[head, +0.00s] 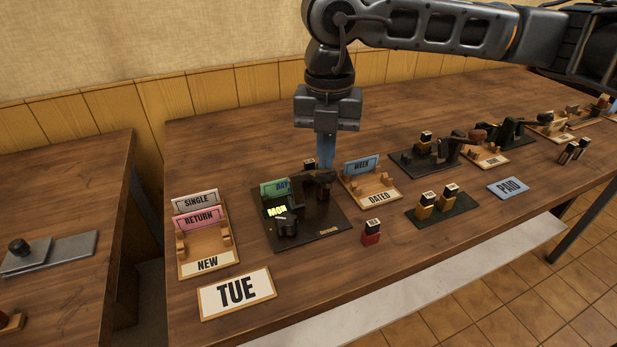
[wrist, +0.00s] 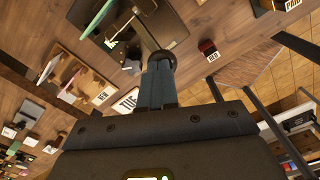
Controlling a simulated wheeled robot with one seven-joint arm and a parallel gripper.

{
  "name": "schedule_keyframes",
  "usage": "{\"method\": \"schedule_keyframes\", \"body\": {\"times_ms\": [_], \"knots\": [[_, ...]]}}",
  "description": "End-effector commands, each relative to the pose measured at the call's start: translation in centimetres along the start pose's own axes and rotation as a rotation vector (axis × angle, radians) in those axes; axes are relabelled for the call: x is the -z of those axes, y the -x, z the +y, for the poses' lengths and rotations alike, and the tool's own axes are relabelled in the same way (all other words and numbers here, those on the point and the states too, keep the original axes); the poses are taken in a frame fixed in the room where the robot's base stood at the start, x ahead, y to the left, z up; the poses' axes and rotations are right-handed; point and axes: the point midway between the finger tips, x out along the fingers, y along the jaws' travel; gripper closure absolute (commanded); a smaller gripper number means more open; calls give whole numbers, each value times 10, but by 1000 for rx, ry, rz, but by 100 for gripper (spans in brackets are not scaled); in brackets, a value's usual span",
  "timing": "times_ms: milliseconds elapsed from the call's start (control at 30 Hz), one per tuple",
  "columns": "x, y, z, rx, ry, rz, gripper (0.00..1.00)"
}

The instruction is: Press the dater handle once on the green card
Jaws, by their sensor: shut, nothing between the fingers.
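The black dater press (head: 322,222) stands on its dark base near the front left of the table. A lit "MON" label (head: 278,211) shows on it. The green card (head: 270,188), marked "DAY", stands upright at the press's back left and is partly hidden by it. In the wrist view, a green edge (wrist: 97,20) shows beside the press. My gripper (head: 325,165) points down with its blue fingers shut and empty, behind the press in the head view. In the wrist view, the gripper (wrist: 159,66) ends at a dark round knob (wrist: 162,57) on a lever. I cannot tell whether they touch.
To the left is a tray (head: 208,250) with "SINGLE" and "RETURN" cards. A "TUE" plate (head: 237,291) lies in front. A red stamp (head: 371,232) stands to the right, beside the "DATED" tray (head: 379,194). More presses and stamps stand farther right.

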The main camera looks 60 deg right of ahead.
Motion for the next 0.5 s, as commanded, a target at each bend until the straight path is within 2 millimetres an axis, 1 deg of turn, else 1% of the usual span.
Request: {"method": "schedule_keyframes", "body": {"times_ms": [500], "knots": [[0, 15, 0, -1, 0, -1, 100]]}}
